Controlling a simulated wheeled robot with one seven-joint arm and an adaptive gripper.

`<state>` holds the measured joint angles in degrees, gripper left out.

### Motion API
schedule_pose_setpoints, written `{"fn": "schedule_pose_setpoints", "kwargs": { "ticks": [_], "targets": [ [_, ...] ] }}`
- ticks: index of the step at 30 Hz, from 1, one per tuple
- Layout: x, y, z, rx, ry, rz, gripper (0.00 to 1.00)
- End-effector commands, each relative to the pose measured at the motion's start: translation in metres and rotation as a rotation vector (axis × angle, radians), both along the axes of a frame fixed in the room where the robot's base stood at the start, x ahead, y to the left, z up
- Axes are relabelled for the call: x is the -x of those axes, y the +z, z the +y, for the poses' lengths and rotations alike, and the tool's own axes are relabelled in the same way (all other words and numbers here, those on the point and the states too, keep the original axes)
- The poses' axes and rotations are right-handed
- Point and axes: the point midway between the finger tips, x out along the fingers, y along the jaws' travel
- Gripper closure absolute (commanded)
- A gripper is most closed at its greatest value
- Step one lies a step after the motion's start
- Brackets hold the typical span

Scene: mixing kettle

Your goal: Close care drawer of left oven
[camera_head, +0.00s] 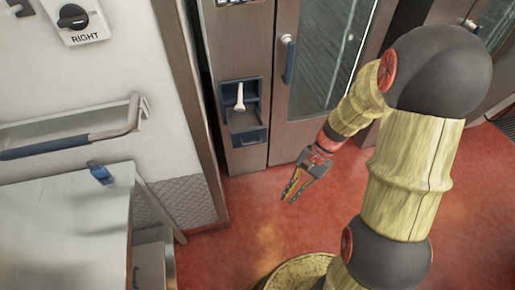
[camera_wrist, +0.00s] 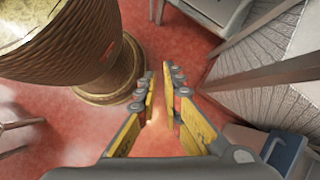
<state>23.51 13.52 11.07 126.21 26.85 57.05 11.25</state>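The left oven (camera_head: 233,55) is a brown-grey cabinet with a tall glass door. Low on its front is the small care drawer (camera_head: 249,137), with a dark blue front. The drawer stands pulled out, and its grey inside shows below a blue recess holding a white lever-like piece (camera_head: 240,97). My gripper (camera_head: 291,194) hangs over the red floor, right of and in front of the drawer, apart from it. In the wrist view its two yellow fingers (camera_wrist: 165,80) are apart with nothing between them. A blue part, probably the drawer, shows at the lower right (camera_wrist: 285,148).
A pale table (camera_head: 65,235) with a small blue object (camera_head: 100,173) stands at the left, below a wall rail (camera_head: 75,140). A blue door handle (camera_head: 289,60) sits above and right of the drawer. The red floor in front of the oven is clear.

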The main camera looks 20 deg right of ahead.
Motion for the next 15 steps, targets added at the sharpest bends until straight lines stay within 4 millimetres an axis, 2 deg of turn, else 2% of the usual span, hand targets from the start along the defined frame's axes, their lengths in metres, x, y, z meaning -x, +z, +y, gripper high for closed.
{"fn": "schedule_pose_setpoints", "kwargs": {
  "ticks": [1, 3, 8, 15],
  "targets": [
    [-0.004, -0.014, 0.001, -0.038, -0.079, 0.057, 0.96],
    [-0.011, -0.030, 0.006, -0.091, -0.200, 0.135, 1.00],
    [-0.032, -0.069, 0.014, -0.210, -0.493, 0.330, 1.00],
    [-0.075, -0.130, 0.019, -0.405, -0.974, 0.678, 1.00]
  ]
}}
